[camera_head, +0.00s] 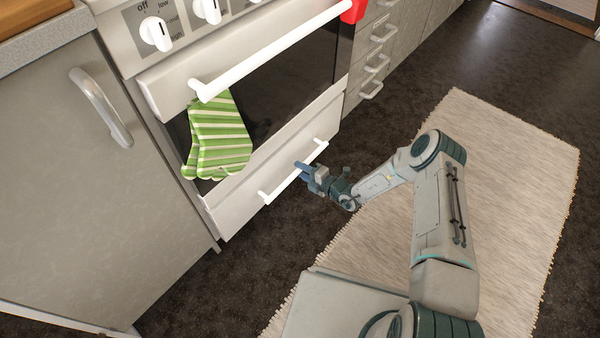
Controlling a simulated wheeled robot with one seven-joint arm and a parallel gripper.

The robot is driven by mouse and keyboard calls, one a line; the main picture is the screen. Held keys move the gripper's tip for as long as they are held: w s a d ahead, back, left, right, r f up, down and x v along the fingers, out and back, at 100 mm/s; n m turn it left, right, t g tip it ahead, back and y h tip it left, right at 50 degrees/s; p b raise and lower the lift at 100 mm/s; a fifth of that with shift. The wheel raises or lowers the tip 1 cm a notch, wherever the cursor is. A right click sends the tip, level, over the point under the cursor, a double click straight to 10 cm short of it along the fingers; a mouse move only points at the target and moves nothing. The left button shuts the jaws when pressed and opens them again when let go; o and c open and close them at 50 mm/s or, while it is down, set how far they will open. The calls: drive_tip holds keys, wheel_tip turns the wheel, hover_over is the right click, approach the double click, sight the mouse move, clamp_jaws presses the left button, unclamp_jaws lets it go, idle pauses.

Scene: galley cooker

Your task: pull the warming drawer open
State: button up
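The warming drawer (243,199) is the white panel at the bottom of the cooker, below the dark oven door. It looks closed, flush with the cooker front. Its white bar handle (281,187) runs along the panel. My gripper (303,170) is at the handle, right of its middle, with its bluish fingers reaching to the bar. The fingers are small and overlap the bar, so I cannot tell whether they are closed on it or only around or beside it.
A green striped towel (217,140) hangs from the oven door handle (270,58), above the drawer's left part. A cabinet (60,185) stands left of the cooker, handled drawers (372,62) to the right. Dark floor and a pale rug (500,150) lie in front.

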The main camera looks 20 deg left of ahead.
drive_tip(key=shift+w+a+f, duration=0.1)
drive_tip(key=shift+w+a, duration=0.15)
drive_tip(key=shift+a, duration=0.35)
clamp_jaws()
drive_tip(key=shift+d, duration=0.1)
